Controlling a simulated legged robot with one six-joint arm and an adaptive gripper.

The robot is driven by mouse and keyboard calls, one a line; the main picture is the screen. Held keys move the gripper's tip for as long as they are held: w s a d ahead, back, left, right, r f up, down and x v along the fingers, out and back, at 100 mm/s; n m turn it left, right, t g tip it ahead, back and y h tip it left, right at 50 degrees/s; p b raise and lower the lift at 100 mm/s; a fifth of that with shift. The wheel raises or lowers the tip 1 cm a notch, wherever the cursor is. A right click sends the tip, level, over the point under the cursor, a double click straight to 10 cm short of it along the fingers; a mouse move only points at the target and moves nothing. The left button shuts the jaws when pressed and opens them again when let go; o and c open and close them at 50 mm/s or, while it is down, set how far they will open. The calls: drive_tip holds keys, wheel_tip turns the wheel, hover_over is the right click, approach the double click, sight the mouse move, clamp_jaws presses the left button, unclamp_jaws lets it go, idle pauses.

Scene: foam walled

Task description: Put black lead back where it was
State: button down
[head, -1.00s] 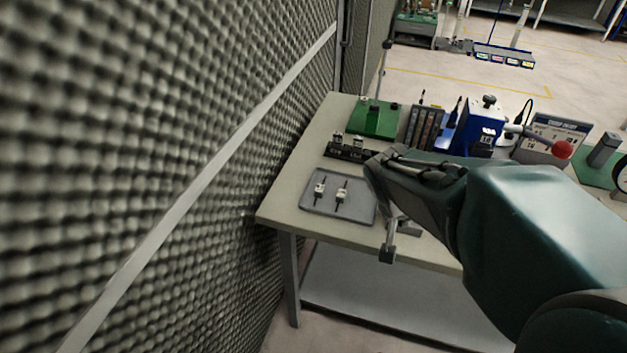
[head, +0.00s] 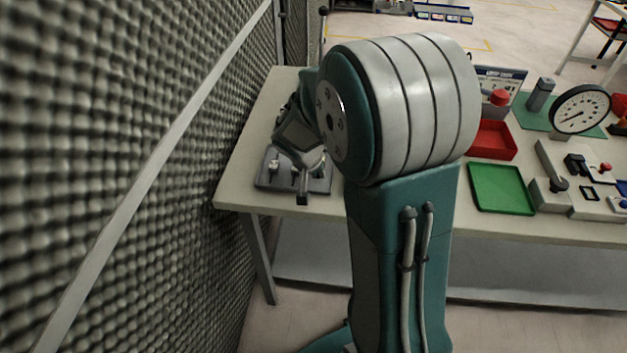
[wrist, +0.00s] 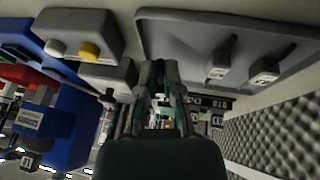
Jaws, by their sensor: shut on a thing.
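My gripper (head: 304,186) reaches down at the front of the grey tray (head: 265,182), at the table's left front corner. In the wrist view my gripper (wrist: 158,70) has its fingers drawn together at the tray's edge. It is shut on a thin thing, taken as the black lead, which is mostly hidden between the fingers. Two small white labelled pieces with dark stems (wrist: 218,62) (wrist: 265,72) lie in the tray beside the fingers. In the head view one white piece (head: 273,166) shows left of my gripper; the other is partly covered.
A foam wall (head: 110,150) stands close on the left. A red tray (head: 492,140), a green tray (head: 500,186) and a round dial gauge (head: 580,108) stand to the right. My arm hides the table's middle.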

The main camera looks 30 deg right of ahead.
sight(317, 185)
drive_tip(key=shift+w+d+f, duration=0.2)
drive_tip(key=shift+w+f, duration=0.25)
drive_tip(key=shift+f, duration=0.1)
wheel_tip(317, 185, down, 2)
drive_tip(key=shift+w+a+f, duration=0.1)
drive_tip(key=shift+a+f, duration=0.05)
drive_tip(key=shift+f, duration=0.1)
drive_tip(key=shift+a+f, duration=0.3)
drive_tip(key=shift+d+f, duration=0.15)
drive_tip(key=c, duration=0.8)
unclamp_jaws()
drive_tip(key=shift+d, duration=0.1)
